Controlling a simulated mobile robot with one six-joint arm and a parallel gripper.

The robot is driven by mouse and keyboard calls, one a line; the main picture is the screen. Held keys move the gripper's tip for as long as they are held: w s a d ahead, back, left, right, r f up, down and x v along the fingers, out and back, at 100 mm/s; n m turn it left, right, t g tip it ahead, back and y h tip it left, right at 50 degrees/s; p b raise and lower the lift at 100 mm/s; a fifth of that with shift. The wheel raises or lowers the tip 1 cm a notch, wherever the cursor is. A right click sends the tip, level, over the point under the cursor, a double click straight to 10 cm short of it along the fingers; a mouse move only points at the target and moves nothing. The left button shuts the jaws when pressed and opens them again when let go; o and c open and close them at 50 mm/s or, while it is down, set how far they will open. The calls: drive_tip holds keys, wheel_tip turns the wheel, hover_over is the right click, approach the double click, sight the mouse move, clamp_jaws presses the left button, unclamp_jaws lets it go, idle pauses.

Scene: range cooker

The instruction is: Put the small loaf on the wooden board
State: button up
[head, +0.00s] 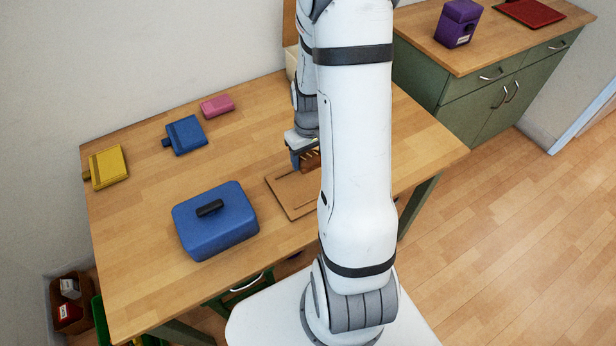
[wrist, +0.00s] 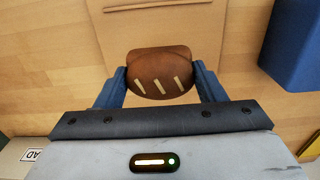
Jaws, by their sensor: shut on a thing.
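The small loaf (wrist: 160,74) is brown with pale score marks. My gripper (wrist: 162,84) has its two blue fingers on either side of the loaf and is shut on it. In the head view the loaf (head: 311,160) is partly hidden by my arm, and my gripper (head: 304,158) is at the far end of the board. The wooden board (head: 287,196) lies flat on the table, its right part hidden behind my arm. In the wrist view the board (wrist: 150,25) extends beyond and behind the loaf. I cannot tell whether the loaf touches it.
A blue lidded box (head: 213,225) stands left of the board. Yellow (head: 108,167), blue (head: 185,135) and pink (head: 217,105) items lie toward the table's back left. A pale container with partial lettering (wrist: 30,155) shows at the wrist view's lower left. A green cabinet (head: 480,95) stands at right.

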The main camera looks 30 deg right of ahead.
sight(308, 182)
drive_tip(key=shift+w+f, duration=0.1)
drive_tip(key=shift+f, duration=3.9)
drive_tip(key=shift+f, duration=0.15)
drive_tip(key=o, duration=1)
